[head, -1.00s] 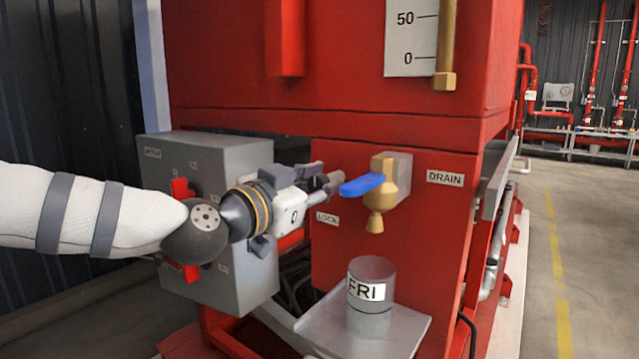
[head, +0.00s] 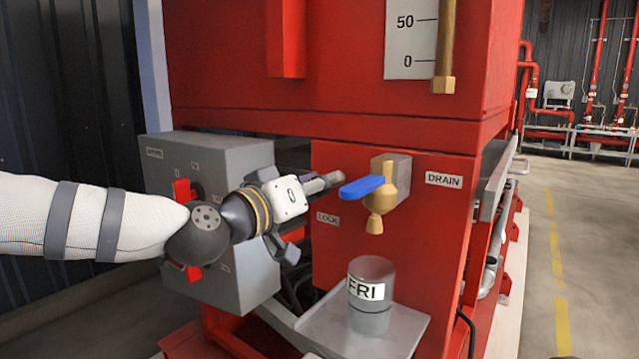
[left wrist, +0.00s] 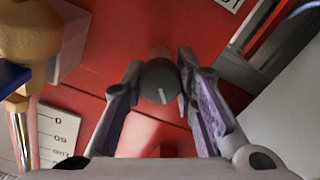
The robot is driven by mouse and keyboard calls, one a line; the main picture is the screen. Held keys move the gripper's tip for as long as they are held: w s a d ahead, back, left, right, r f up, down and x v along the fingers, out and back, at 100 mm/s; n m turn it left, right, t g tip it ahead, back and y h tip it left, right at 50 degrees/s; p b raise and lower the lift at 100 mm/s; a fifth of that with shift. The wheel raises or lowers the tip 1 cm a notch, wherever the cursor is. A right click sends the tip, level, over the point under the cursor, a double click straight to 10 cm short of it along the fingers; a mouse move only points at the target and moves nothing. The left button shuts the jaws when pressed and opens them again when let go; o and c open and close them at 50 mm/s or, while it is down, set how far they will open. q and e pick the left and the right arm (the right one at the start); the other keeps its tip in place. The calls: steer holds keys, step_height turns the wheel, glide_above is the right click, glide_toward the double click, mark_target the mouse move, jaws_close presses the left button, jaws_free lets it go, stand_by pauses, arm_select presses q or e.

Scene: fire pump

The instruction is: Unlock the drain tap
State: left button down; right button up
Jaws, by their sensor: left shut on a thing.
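The drain tap (head: 376,200) is a brass body with a blue lever (head: 361,187) pointing left, set on the red panel above a clear cup. Its brass body also shows at the left of the left wrist view (left wrist: 30,45). The LOCK label (head: 327,219) is on the panel left of the tap. A round dark grey lock knob (left wrist: 158,82) with a white line on its face sits between the fingers in the left wrist view. My left gripper (head: 330,181) is shut on this knob, beside the blue lever; its fingers hide the knob in the head view.
The cup marked FRI (head: 371,310) stands on a grey tray (head: 405,325) below the tap. A grey box (head: 235,150) with red handles stands behind my left arm. The level scale (head: 410,35) is above. The floor at right is clear.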

arm_select(q)
steer(key=n, duration=0.6)
steer(key=shift+f, duration=0.15)
steer(key=n, duration=0.5)
steer(key=shift+b, duration=0.4)
arm_select(e)
steer(key=shift+s+f, duration=0.35)
steer(key=shift+f, duration=0.05)
arm_select(q)
steer(key=shift+n, duration=0.4)
steer(key=c, duration=1.3)
jaws_free()
steer(key=v, duration=1.2)
